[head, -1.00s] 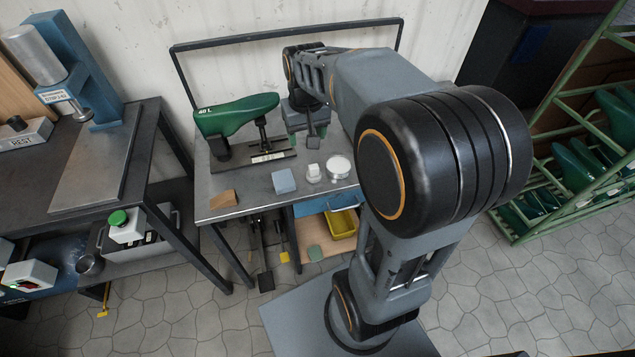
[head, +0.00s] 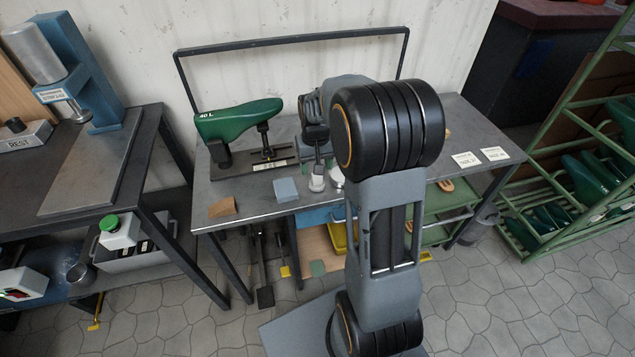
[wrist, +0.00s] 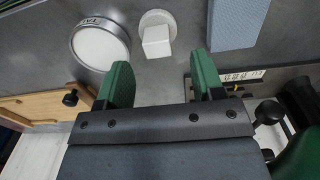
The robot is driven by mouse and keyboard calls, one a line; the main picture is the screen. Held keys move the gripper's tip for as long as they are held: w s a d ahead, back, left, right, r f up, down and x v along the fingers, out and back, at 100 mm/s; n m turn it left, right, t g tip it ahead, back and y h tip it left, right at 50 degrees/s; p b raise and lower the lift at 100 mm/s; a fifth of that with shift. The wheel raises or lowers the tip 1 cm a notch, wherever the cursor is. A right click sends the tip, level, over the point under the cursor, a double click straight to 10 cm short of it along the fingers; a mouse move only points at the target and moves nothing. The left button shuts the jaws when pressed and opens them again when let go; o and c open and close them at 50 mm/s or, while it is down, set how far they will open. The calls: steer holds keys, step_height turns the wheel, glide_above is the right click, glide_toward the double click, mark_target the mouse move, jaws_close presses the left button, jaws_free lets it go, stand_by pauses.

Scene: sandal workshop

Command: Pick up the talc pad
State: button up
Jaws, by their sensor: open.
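The talc pad (head: 317,182) is a small white piece with a squarish block on a round base, standing on the grey bench. It also shows in the wrist view (wrist: 157,38) at top centre. Next to it is a round, white-filled dish (wrist: 101,46) with a partly visible label that seems to read "TALC"; in the head view the dish (head: 337,179) is partly hidden by my arm. My gripper (wrist: 160,62) is open and empty, its green fingers spread. The pad appears just beyond the fingertips, between their lines, not held. In the head view my gripper (head: 319,158) is close behind the pad.
A blue-grey block (head: 286,190) and a brown wedge (head: 222,207) lie left of the pad. A green last (head: 238,119) on a stand (head: 265,162) is close to my gripper. A black bar frame (head: 290,38) rises at the bench's back. Cards (head: 466,160) lie at right.

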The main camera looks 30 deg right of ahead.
mark_target(317, 181)
step_height(317, 181, down, 5)
steer(key=shift+d+b, duration=0.15)
steer(key=shift+b, duration=0.15)
steer(key=c, duration=1)
